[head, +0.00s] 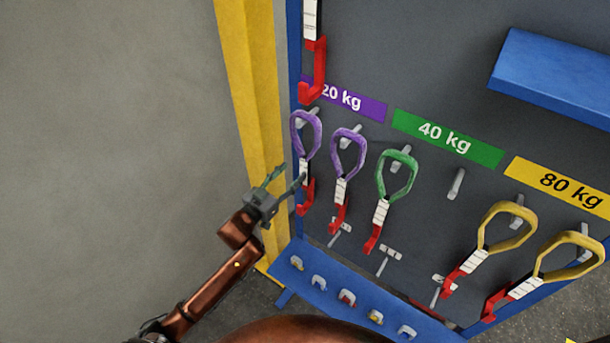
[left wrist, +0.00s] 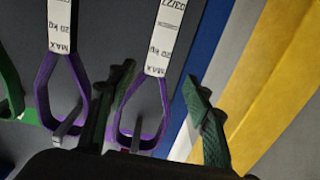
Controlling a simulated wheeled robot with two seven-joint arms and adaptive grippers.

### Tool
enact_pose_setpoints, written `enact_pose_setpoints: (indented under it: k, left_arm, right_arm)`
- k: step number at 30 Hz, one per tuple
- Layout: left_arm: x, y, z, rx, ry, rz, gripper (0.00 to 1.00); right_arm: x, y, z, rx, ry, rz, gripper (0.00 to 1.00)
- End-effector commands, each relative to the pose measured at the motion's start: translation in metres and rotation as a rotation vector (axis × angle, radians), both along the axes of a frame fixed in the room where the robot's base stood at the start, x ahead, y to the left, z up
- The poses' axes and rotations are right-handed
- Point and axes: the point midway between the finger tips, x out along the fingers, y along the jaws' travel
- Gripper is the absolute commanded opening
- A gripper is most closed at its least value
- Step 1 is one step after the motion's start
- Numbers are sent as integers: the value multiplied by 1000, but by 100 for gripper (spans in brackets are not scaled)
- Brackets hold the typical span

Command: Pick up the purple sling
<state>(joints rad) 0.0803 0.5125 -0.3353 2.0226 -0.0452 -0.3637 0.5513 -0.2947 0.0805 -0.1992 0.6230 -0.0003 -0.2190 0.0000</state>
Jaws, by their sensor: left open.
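Two purple slings hang from pegs under the purple 20 kg label (head: 345,97). Each has a white tag and a red hook. The left purple sling (head: 318,133) is nearest the blue frame edge; the other purple sling (head: 361,155) hangs to its right. My left gripper (head: 286,178) is open and empty beside the lower part of the left sling. In the left wrist view, which is upside down, the left sling (left wrist: 124,112) lies between the open fingers (left wrist: 160,78) in the picture. The other purple sling (left wrist: 43,82) is outside them. Contact cannot be told. My right gripper is out of view.
A green sling (head: 411,178) and two yellow slings (head: 483,226) hang further right. A yellow post (head: 245,70) stands left of the board. A blue shelf (head: 550,75) juts out at upper right. A blue ledge with small shackles (head: 347,298) is below.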

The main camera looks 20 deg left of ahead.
Motion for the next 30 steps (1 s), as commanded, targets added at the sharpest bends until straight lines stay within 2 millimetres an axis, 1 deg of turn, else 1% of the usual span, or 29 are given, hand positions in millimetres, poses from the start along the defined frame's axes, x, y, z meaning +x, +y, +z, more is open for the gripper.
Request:
enact_pose_setpoints:
  k: [1,3,7,11,14,18,21,27,30]
  left_arm:
    - [2,-3,5,-2,-5,-4,46]
    - [9,-6,7,-3,-8,-5,46]
    - [22,-11,7,-4,-7,-4,46]
    - [35,-17,7,-2,-7,-4,46]
    - [50,-24,7,-3,-5,-4,46]
    - [65,-29,6,-2,-7,-4,46]
    - [70,-31,4,-1,-6,-4,46]
    - [70,-31,3,-1,-5,-4,46]
    - [70,-31,4,-1,-6,-4,40]
  right_arm:
    - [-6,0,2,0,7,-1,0]
    - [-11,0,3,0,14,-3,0]
    - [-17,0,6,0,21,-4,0]
    - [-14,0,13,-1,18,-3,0]
    - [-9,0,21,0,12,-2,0]
    - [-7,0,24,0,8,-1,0]
    - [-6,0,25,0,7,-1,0]
    - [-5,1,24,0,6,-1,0]
    - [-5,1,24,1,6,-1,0]
